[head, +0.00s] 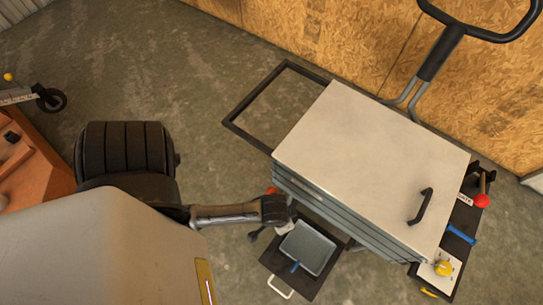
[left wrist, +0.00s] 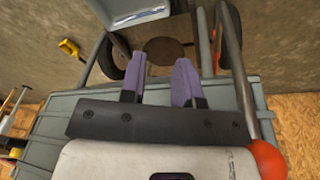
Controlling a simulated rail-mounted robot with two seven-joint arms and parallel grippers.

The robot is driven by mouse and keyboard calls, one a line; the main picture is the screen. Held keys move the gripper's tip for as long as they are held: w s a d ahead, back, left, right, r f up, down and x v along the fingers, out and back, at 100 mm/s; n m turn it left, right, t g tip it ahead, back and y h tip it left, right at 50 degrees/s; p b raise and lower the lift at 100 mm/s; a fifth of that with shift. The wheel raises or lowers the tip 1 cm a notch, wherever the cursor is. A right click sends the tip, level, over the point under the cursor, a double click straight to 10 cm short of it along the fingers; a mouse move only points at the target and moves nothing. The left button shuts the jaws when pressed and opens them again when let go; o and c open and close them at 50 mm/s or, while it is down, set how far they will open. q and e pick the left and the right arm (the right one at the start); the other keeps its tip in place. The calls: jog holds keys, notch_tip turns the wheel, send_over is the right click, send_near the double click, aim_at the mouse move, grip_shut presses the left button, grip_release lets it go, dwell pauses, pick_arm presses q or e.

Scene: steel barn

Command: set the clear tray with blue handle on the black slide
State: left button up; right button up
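The clear tray (head: 308,247) is shallow and grey-blue, with a blue handle (head: 295,266) at its near edge. It appears over a black board-like slide (head: 305,286) with a pale pull handle, low beside the cart; I cannot tell whether they touch. A grey-blue tray-like piece (left wrist: 140,12) at the top of the left wrist view is cut off by the edge. My left gripper (left wrist: 160,80) has two purple fingers apart with nothing between them, short of that piece. In the head view its fingers are not clear. My right gripper is not in view.
The cart's pale top (head: 370,160) is bare except for a black handle. A black side shelf (head: 465,225) holds several tools. An empty black frame (head: 280,95) sticks out at the far side. A red ball (left wrist: 268,160) is close beside my gripper.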

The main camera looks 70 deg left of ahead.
pick_arm(q)
jog(key=s+a+r+m+t, duration=0.1)
jog(key=s+a+r+m, duration=0.1)
jog(key=r, duration=0.8)
jog(key=shift+s+a+r+m, duration=0.2)
jog(key=shift+s+r+m, duration=0.1)
jog(key=shift+s+m, duration=0.5)
jog(key=shift+w, duration=0.1)
jog(key=shift+d, duration=0.1)
